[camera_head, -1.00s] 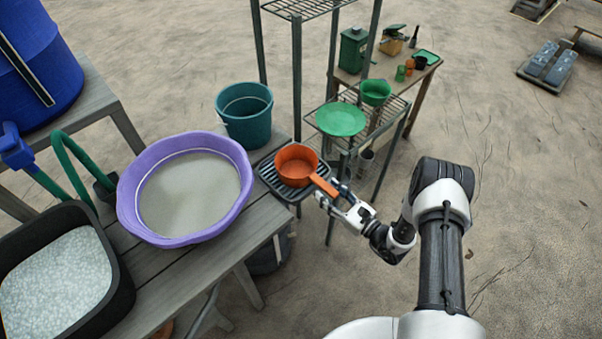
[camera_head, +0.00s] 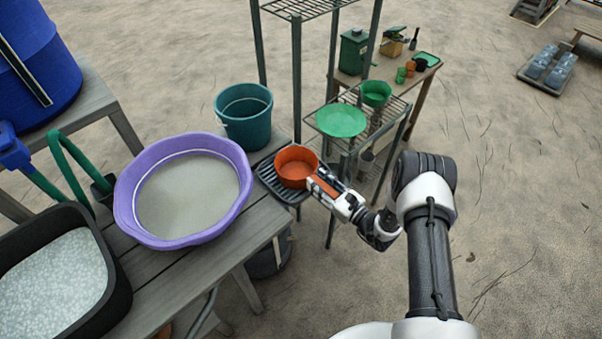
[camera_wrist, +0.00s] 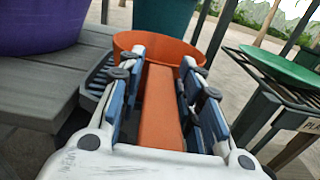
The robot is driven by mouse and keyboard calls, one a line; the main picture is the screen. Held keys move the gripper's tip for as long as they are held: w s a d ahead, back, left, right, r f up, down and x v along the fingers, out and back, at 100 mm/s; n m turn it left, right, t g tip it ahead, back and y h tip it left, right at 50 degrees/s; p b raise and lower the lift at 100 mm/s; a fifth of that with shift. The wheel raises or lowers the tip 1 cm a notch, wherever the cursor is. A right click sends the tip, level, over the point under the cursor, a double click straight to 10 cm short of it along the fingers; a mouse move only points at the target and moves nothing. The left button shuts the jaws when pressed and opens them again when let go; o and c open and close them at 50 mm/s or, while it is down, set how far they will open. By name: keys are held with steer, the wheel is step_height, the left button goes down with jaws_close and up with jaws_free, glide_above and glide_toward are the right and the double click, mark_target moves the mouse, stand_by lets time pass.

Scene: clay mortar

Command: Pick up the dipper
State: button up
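The dipper is an orange round cup (camera_head: 296,166) with a straight flat handle. It sits on a dark slatted rack (camera_head: 284,194) at the right end of the grey bench, its handle pointing right toward me. My gripper (camera_head: 322,186) is at the handle. In the wrist view the dipper's handle (camera_wrist: 160,105) runs between the two blue-padded fingers of my gripper (camera_wrist: 157,85), with the cup (camera_wrist: 165,45) beyond the fingertips. The fingers are open, with a gap visible on each side of the handle.
A purple basin (camera_head: 228,215) of grey liquid stands left of the dipper, and a teal bucket (camera_head: 243,115) stands behind. A metal shelf with a green plate (camera_head: 341,120) and green bowl (camera_head: 376,93) is close on the right. A black tub (camera_head: 118,290) is at the lower left.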

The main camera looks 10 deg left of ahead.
jaws_close()
stand_by(0.5)
